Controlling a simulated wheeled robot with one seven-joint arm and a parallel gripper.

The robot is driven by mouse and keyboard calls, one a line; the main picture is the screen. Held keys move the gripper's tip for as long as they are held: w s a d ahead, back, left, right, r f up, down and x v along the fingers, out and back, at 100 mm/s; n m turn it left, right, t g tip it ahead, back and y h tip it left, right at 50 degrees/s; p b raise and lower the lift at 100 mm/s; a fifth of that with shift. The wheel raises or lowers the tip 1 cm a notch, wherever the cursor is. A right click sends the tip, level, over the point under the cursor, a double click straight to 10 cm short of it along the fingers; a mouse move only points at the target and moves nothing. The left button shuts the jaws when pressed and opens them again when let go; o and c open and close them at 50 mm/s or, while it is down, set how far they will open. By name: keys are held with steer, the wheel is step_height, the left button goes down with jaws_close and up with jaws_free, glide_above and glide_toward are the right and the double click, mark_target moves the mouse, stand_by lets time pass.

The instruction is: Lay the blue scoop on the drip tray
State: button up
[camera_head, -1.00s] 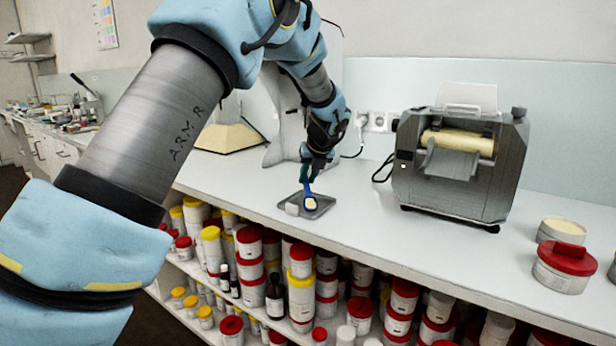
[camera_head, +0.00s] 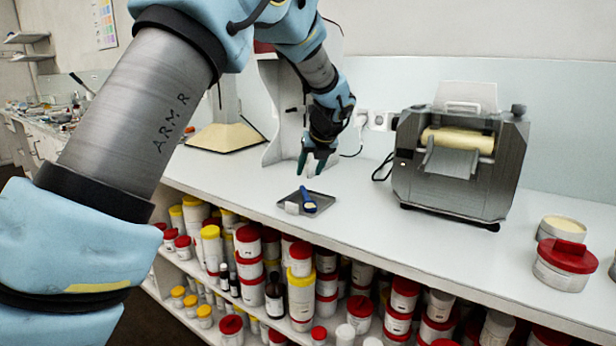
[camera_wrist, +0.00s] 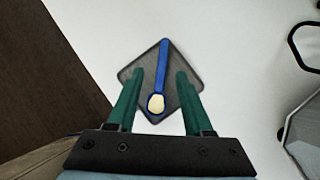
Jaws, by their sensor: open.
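The blue scoop (camera_head: 307,199) lies on the grey drip tray (camera_head: 322,202) on the white counter. In the wrist view the scoop (camera_wrist: 163,66) lies across the tray (camera_wrist: 189,69), its handle toward the far corner and its bowl, filled with something cream-coloured, toward me. My gripper (camera_head: 312,170) is above the tray, apart from the scoop. Its two green fingers (camera_wrist: 157,78) are spread on either side of the scoop in the wrist view, with nothing between them touching.
The counter's front edge is close to the tray; shelves of jars are below.

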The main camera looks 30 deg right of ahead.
steer(key=v, duration=0.9)
steer(key=a+f+n+g, duration=0.2)
steer(key=a+f+n, duration=0.3)
steer(key=a+n, duration=0.65)
steer(key=a+f+n+g, duration=0.2)
steer(key=a+f+n, duration=0.35)
steer(key=a, duration=1.05)
steer(key=s+a+f+n, duration=0.2)
steer(key=s+a+n, duration=0.4)
steer(key=a+n, duration=0.2)
steer(key=s+a+f+n+g, duration=0.1)
steer(key=s+a+f+n, duration=0.2)
steer(key=n, duration=0.9)
steer(key=s+a, duration=0.3)
steer(key=a, duration=0.2)
steer(key=shift+s+f+n+b, duration=0.3)
steer(key=shift+s+n+b, duration=0.1)
steer(key=shift+r, duration=0.1)
steer(key=shift+r+p, duration=0.25)
steer(key=shift+p, duration=0.1)
